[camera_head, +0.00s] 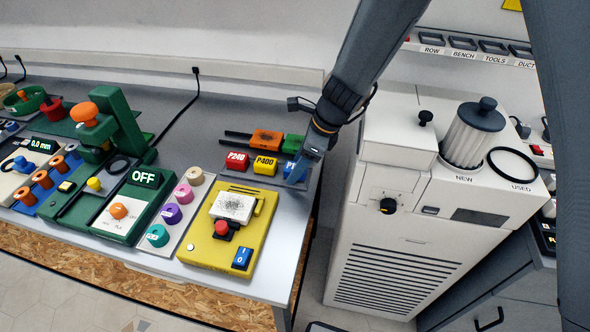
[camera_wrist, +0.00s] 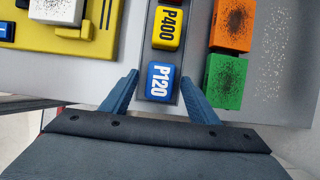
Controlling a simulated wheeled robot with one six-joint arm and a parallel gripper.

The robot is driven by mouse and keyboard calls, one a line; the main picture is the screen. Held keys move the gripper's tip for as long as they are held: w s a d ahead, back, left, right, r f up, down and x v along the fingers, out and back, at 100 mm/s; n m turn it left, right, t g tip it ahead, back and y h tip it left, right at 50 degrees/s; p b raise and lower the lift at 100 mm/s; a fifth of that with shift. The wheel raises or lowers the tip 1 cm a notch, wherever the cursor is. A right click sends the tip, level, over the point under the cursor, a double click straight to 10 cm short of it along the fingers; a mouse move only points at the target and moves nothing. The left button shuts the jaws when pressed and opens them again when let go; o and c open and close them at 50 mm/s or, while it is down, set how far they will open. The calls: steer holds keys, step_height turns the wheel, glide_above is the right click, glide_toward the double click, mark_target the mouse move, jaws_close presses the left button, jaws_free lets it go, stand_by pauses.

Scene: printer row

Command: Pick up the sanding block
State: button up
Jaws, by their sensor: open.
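The blue sanding block marked P120 (camera_wrist: 160,88) lies in a grey tray at the end of a row, beside a yellow block marked P400 (camera_wrist: 168,27). In the wrist view my gripper (camera_wrist: 160,77) is open, with one blue finger on each side of the P120 block and a gap showing at each side. I cannot tell how high the fingertips are. In the head view my gripper (camera_head: 300,172) is at the right end of the row and partly hides the P120 block (camera_head: 290,170).
A red block marked P240 (camera_head: 237,161) sits at the row's left end. Orange (camera_head: 267,141) and green (camera_head: 294,143) blocks, speckled in the wrist view, lie behind. A yellow machine (camera_head: 210,250) stands in front. The bench's right edge is close, with a white cabinet (camera_head: 400,230) beyond a gap.

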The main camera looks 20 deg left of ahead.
steer(key=c, duration=1.1)
steer(key=shift+r+b, duration=0.6)
steer(key=shift+r, duration=4.4)
steer(key=shift+c, duration=0.2)
